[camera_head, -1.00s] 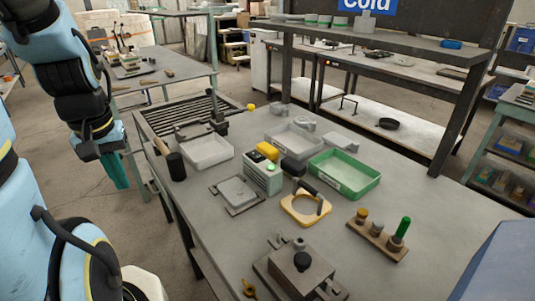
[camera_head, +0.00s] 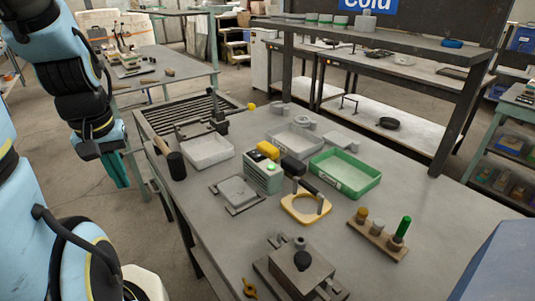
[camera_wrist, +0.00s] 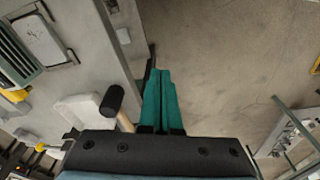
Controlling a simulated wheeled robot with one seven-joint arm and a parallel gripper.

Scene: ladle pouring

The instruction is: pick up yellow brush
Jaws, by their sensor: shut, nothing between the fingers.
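A small wooden rack (camera_head: 376,241) stands at the right of the table in the head view. It holds several short upright pieces. One has a yellow-brown top (camera_head: 362,215) and seems to be the yellow brush, though it is too small to be sure. Beside it are a dark-topped piece and a green-handled one (camera_head: 402,228). My gripper (camera_head: 120,172) hangs past the table's left edge, far from the rack. Its teal fingers (camera_wrist: 163,98) are together and empty over the floor in the wrist view. The rack is not in the wrist view.
A black-headed mallet (camera_head: 176,166) lies near the table's left edge, closest to my gripper. White (camera_head: 207,154) and green (camera_head: 346,176) trays, a green box (camera_head: 262,177), a yellow-based tool (camera_head: 305,210) and a metal fixture (camera_head: 300,270) crowd the tabletop.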

